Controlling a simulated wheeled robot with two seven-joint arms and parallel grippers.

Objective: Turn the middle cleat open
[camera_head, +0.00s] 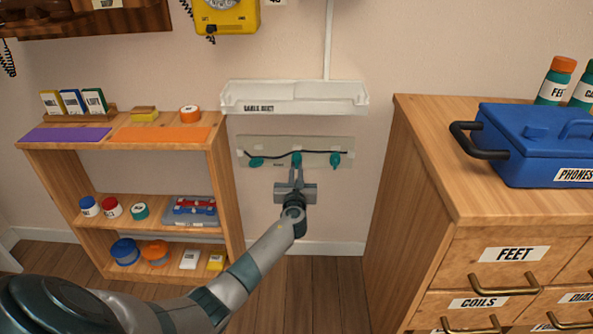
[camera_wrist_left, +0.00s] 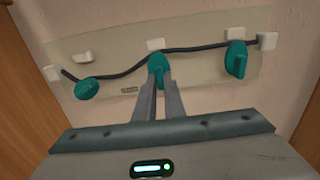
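A pale board on the wall holds three teal cleats in a row, with a black cable running across them. The middle cleat (camera_head: 296,157) stands roughly upright; it also shows in the left wrist view (camera_wrist_left: 156,66). The left cleat (camera_head: 257,161) lies nearly sideways, and the right cleat (camera_head: 335,159) stands upright. My left gripper (camera_head: 296,170) reaches up to the middle cleat from below. In the left wrist view its two fingers (camera_wrist_left: 160,88) are close together with the cleat's lower end between them. The fingers hide part of that cleat. My right gripper is out of view.
A wooden shelf (camera_head: 231,200) with small jars and boxes stands left. A wooden drawer cabinet (camera_head: 420,130) with a blue toolbox (camera_head: 540,150) stands right.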

